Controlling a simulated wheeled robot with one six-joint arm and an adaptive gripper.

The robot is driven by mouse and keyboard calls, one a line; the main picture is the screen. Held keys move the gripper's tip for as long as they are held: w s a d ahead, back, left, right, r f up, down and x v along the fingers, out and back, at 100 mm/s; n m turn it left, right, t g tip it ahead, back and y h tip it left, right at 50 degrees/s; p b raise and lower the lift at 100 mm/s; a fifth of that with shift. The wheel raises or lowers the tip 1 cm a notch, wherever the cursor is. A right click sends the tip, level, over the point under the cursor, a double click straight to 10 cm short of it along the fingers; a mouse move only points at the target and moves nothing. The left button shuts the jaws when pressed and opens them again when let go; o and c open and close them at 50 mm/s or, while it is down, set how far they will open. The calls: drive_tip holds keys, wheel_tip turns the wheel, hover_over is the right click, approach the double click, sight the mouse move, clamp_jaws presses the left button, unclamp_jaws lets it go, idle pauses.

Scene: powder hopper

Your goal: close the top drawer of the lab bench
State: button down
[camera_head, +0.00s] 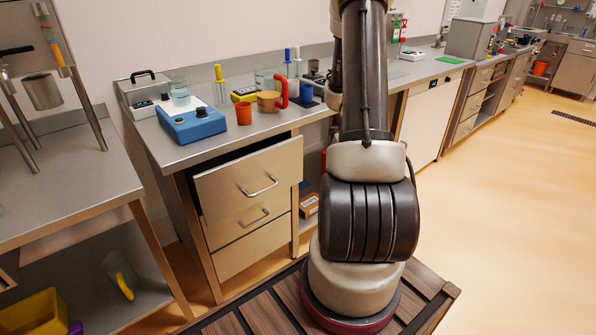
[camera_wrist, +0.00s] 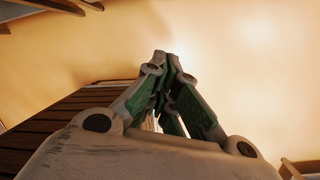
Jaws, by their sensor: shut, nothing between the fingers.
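The lab bench (camera_head: 200,146) stands ahead, left of my arm in the head view. Its top drawer (camera_head: 236,192) is pulled out, with a dark gap showing above and behind its front panel. The drawer has a curved metal handle (camera_head: 259,186). Below it are closed drawer fronts, one with its own handle (camera_head: 253,218). My gripper (camera_wrist: 167,62) shows only in the wrist view, with its fingertips together and nothing between them. It is over the floor and apart from the drawer. The drawer does not show in the wrist view.
On the bench top stand a blue device (camera_head: 192,124), an orange cup (camera_head: 244,112) and several other items. A steel table (camera_head: 60,185) stands at the left, with a yellow bin (camera_head: 35,315) on its lower shelf. The floor at the right (camera_head: 510,220) is clear.

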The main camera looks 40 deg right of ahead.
drive_tip(key=s+a+f+m+t+y, duration=0.2)
drive_tip(key=s+a+f+t, duration=0.1)
drive_tip(key=a, duration=0.3)
drive_tip(key=w+d+r+n+t+h, duration=0.1)
drive_tip(key=w+r+n+t+h, duration=0.2)
drive_tip(key=w+n, duration=0.45)
drive_tip(key=shift+m+t+y, duration=0.3)
drive_tip(key=shift+m+t, duration=0.1)
drive_tip(key=shift+m, duration=0.05)
drive_tip(key=shift+w+r+x, duration=0.35)
drive_tip(key=shift+x, duration=1.75)
drive_tip(key=shift+w+r+x, duration=0.35)
drive_tip(key=shift+x, duration=1.75)
drive_tip(key=shift+w+r+x, duration=0.3)
drive_tip(key=shift+w+x, duration=0.05)
drive_tip(key=shift+x, duration=1.8)
drive_tip(key=shift+d, duration=0.15)
